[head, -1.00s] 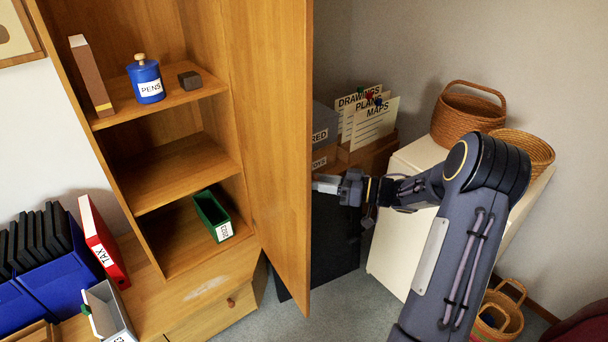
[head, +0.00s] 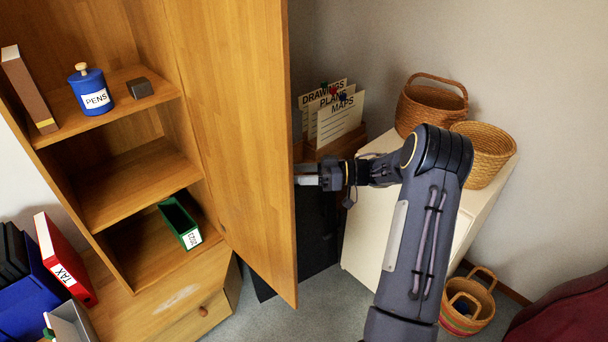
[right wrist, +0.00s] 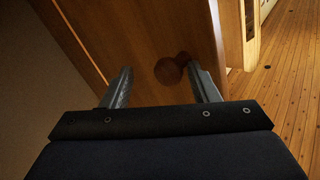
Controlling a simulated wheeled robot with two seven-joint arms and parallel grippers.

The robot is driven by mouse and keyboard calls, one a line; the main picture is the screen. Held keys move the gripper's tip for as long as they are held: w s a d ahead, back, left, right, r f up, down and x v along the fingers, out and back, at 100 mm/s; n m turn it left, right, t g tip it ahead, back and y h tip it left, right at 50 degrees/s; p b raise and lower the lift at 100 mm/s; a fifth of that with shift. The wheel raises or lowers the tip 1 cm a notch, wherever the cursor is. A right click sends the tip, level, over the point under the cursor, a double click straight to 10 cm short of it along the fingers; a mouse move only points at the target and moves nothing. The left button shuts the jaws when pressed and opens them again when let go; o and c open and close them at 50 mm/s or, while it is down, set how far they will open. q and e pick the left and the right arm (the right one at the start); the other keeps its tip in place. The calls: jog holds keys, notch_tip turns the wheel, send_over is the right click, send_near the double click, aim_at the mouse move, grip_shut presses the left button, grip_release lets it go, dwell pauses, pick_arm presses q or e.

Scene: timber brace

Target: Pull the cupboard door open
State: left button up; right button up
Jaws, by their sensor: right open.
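The wooden cupboard door (head: 235,130) stands well open, its inner face showing in the head view. My right gripper (head: 308,181) is at the door's free edge, on its outer side, with the fingertips partly hidden by the door. In the right wrist view the open fingers of my right gripper (right wrist: 160,85) point at the door's outer face (right wrist: 150,40). A round brown knob (right wrist: 168,70) shows between them, closer to the right finger. I cannot tell whether a finger touches it. My left gripper is out of view.
The open cupboard (head: 130,180) holds a blue PENS jar (head: 92,92) and a green box (head: 180,222). Behind my right arm stand a white cabinet (head: 370,235) with baskets (head: 430,105) and a DRAWINGS file box. A striped basket (head: 467,302) is on the floor at right.

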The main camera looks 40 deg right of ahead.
jog(key=shift+o, duration=0.7)
jog(key=shift+w+a+r, duration=0.3)
jog(key=shift+w+r, duration=0.05)
jog(key=shift+w, duration=0.25)
jog(key=shift+s+a+r, duration=0.1)
jog(key=shift+s, duration=0.1)
jog(key=b+v, duration=0.1)
jog(key=v, duration=0.7)
jog(key=shift+f, duration=0.25)
